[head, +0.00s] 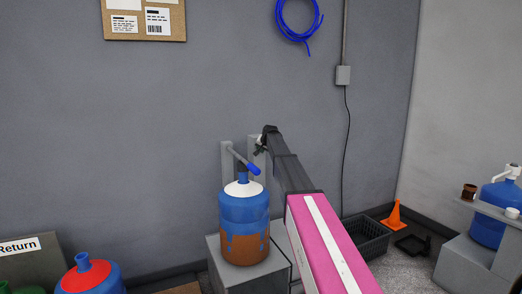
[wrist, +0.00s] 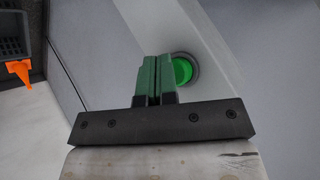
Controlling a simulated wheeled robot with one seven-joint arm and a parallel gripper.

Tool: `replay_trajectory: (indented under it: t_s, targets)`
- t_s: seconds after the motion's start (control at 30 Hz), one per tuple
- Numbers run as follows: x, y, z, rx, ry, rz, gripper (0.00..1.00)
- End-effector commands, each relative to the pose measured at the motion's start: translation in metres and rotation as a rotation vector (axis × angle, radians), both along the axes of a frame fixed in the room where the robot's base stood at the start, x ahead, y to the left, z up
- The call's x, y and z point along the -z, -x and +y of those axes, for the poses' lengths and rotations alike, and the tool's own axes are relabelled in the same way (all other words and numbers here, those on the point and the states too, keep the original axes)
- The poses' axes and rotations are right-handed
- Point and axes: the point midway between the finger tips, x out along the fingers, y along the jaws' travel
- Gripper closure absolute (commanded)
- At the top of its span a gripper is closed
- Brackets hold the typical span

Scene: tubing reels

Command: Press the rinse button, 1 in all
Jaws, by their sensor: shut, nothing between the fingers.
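The round green button (wrist: 183,70), set in a grey ring on a pale grey panel (wrist: 205,25), shows in the wrist view. I take it for the rinse button, though I see no label. My gripper (wrist: 157,62) is shut and empty, its green fingers side by side. The fingertips lie just left of the button in the picture and partly overlap its ring; I cannot tell whether they touch it. In the head view my gripper (head: 262,141) is beside the upright grey post (head: 257,160) behind the bottle, and the button is hidden.
A dark basket (head: 366,238) and orange cone (head: 395,217) are on the floor to the right. Another bottle stand (head: 462,265) is at far right.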

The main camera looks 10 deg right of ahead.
Motion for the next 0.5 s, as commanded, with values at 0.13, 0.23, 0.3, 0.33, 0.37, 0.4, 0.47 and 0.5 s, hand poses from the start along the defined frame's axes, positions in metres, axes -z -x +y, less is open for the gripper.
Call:
replay_trajectory:
  t_s: [0.13, 0.23, 0.3, 0.33, 0.37, 0.4, 0.47, 0.5]
  targets:
    - [0.0, -0.0014, 0.0004, 0.0, 0.0, 0.0, 1.0]
    - [0.0, -0.0024, 0.0008, 0.0, 0.0, 0.0, 1.0]
    - [0.0, -0.0031, 0.0009, 0.0, 0.0, 0.0, 1.0]
    - [0.0, -0.0034, 0.0011, 0.0, 0.0, 0.0, 1.0]
    - [0.0, -0.0037, 0.0011, 0.0, 0.0, 0.0, 1.0]
    - [0.0, -0.0041, 0.0012, 0.0, 0.0, 0.0, 1.0]
    - [0.0, -0.0046, 0.0014, 0.0, 0.0, 0.0, 1.0]
    - [0.0, -0.0052, 0.0016, 0.0, 0.0, 0.0, 1.0]
